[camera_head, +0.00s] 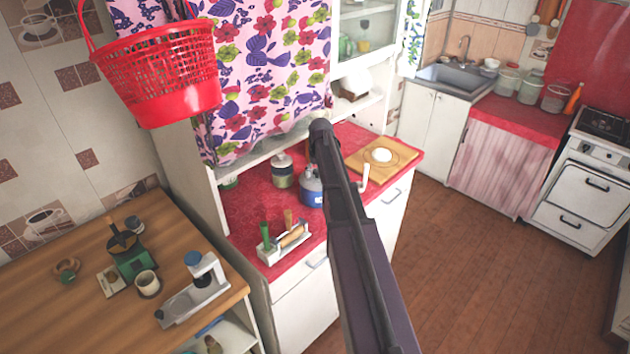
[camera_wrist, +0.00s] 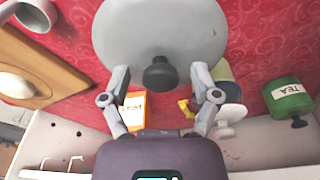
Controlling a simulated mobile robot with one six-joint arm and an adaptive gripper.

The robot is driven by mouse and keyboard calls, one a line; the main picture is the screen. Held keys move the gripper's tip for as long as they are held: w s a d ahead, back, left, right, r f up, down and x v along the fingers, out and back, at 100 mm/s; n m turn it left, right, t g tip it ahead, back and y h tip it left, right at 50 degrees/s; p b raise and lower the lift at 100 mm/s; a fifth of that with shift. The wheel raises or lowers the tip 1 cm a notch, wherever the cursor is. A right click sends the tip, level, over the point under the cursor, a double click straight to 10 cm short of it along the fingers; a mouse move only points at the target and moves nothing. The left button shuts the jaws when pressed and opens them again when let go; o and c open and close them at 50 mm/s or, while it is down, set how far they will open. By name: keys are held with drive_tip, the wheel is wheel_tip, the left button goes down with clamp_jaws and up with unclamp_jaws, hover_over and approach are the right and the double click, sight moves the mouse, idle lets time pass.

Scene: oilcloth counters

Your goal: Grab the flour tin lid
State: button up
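A round grey lid (camera_wrist: 190,40) with a dark knob (camera_wrist: 160,74) fills the top middle of the wrist view. I take it for the flour tin lid, but no label on its tin shows. My gripper (camera_wrist: 160,77) is open, with one finger on each side of the knob and visible gaps between. Nothing is gripped. In the head view my arm hides the gripper; a blue container (camera_head: 312,193) stands partly behind the arm on the red counter.
A green TEA tin (camera_wrist: 287,98), an orange box (camera_wrist: 134,110) and a pale knobbed lid (camera_wrist: 230,114) are close by. A wooden board (camera_head: 390,148) and a utensil holder (camera_head: 285,246) stand on the red counter (camera_head: 258,206). A red basket (camera_head: 165,75) hangs above left.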

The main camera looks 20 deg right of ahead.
sight(317, 171)
clamp_jaws()
drive_tip(key=shift+r, duration=0.2)
wheel_tip(317, 171, up, 3)
drive_tip(key=p, duration=0.3)
drive_tip(key=shift+f, duration=0.1)
drive_tip(key=s+d+r+p, duration=0.1)
drive_tip(key=s+d, duration=0.2)
drive_tip(key=s, duration=0.4)
drive_tip(key=s+d+p, duration=0.1)
drive_tip(key=s+d, duration=0.2)
drive_tip(key=s, duration=0.4)
drive_tip(key=shift+s+d+r, duration=0.3)
drive_tip(key=shift+d+r, duration=0.05)
drive_tip(key=shift+r, duration=0.05)
